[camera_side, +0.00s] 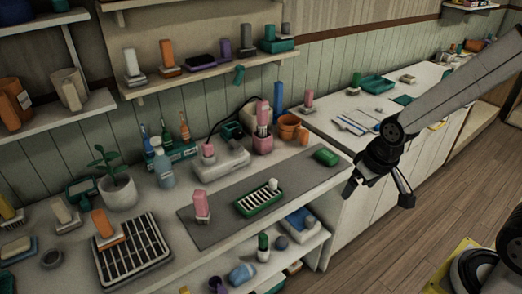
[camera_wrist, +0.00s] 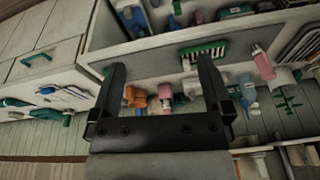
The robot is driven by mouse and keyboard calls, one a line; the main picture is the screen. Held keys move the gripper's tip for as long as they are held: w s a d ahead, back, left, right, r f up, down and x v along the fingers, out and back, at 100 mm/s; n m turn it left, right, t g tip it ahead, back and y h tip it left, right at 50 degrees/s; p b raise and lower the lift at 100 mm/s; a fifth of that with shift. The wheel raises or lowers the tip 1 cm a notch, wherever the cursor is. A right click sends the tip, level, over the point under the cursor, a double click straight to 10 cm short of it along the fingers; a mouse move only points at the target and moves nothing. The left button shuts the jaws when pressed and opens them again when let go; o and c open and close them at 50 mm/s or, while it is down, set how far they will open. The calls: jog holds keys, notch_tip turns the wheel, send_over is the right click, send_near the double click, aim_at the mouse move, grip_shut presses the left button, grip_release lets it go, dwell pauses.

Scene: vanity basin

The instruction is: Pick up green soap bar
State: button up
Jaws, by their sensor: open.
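The green soap bar (camera_side: 326,157) lies on the right end of a grey mat (camera_side: 228,228) on the counter, near the counter's right corner.
A green slotted dish (camera_side: 259,200) with a small white item sits on the mat, with a pink bottle (camera_side: 201,206) to its left. Terracotta pots (camera_side: 290,127) and a pink dispenser (camera_side: 263,139) stand behind the soap. A lower shelf (camera_side: 290,254) holds several items.

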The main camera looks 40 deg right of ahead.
jog(key=w+d+f+m, duration=0.1)
jog(key=w+d+m, duration=0.2)
jog(key=w+m, duration=0.5)
jog(key=m+t, duration=0.3)
jog(key=m, duration=2.4)
send_near(328, 153)
jog(key=shift+w+a+f, duration=0.1)
jog(key=shift+w+f, duration=0.05)
jog(key=shift+f, duration=0.45)
jog(key=shift+w+a+f, duration=0.1)
jog(key=shift+w+f, duration=0.05)
jog(key=shift+f, duration=0.4)
jog(key=shift+x, duration=1.3)
jog(key=shift+w+f, duration=0.15)
jog(key=shift+x, duration=2.4)
jog(key=shift+w, duration=0.2)
